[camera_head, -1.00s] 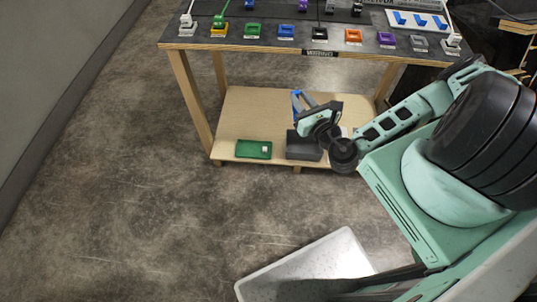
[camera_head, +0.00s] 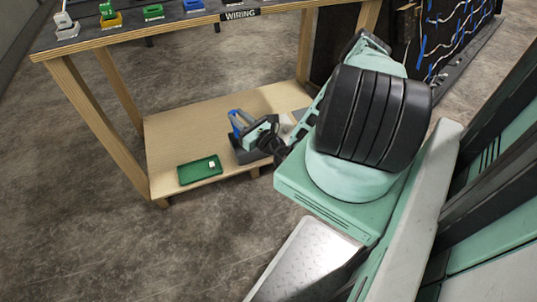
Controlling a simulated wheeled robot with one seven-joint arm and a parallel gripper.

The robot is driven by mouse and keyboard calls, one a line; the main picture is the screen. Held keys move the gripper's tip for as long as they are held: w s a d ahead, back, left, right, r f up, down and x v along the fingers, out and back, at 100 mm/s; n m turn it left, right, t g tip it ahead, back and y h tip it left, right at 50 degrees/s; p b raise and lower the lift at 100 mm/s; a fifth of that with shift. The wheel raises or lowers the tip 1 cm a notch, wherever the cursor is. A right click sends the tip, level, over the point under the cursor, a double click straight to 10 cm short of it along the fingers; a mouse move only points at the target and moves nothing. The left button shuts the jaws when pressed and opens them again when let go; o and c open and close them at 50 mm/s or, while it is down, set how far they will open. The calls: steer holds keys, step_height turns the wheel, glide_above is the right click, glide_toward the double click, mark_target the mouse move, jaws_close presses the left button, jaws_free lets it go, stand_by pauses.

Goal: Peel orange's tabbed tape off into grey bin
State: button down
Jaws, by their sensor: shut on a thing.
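My gripper (camera_head: 240,124) is low at the bench's lower shelf, over or beside a dark grey bin (camera_head: 243,154). Bright blue shows at its jaws, and it looks shut on a piece of blue tape (camera_head: 236,122). The fingertips are small, so I cannot tell whether the tape touches the bin. My wrist covers part of the bin, and its inside is hidden. The orange piece is out of view.
A green tray (camera_head: 201,171) with a small white block stands on the wooden lower shelf (camera_head: 165,140). The bench top (camera_head: 130,28) carries coloured connectors. Bench legs flank the shelf. A metal plate (camera_head: 310,262) lies in front, and a panel with blue strips (camera_head: 455,35) stands at right.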

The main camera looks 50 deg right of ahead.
steer(key=s+d+f+h+b, duration=0.1)
steer(key=s+d+f+b, duration=0.1)
steer(key=d+f+b, duration=0.45)
steer(key=s+d+f+b, duration=0.2)
steer(key=d+f+b, duration=0.1)
steer(key=f+b, duration=0.65)
steer(key=w+d+f+b, duration=0.2)
steer(key=w+d+b, duration=0.25)
steer(key=w, duration=0.25)
steer(key=w+d+f+b, duration=0.2)
steer(key=w+d+b, duration=0.2)
steer(key=w+b, duration=0.2)
steer(key=shift+m+t+h, duration=0.3)
steer(key=shift+t, duration=0.1)
steer(key=shift+w+f+b, duration=0.15)
steer(key=shift+f+b, duration=0.55)
steer(key=shift+f, duration=2.15)
steer(key=c, duration=1.2)
jaws_free()
steer(key=shift+o, duration=0.2)
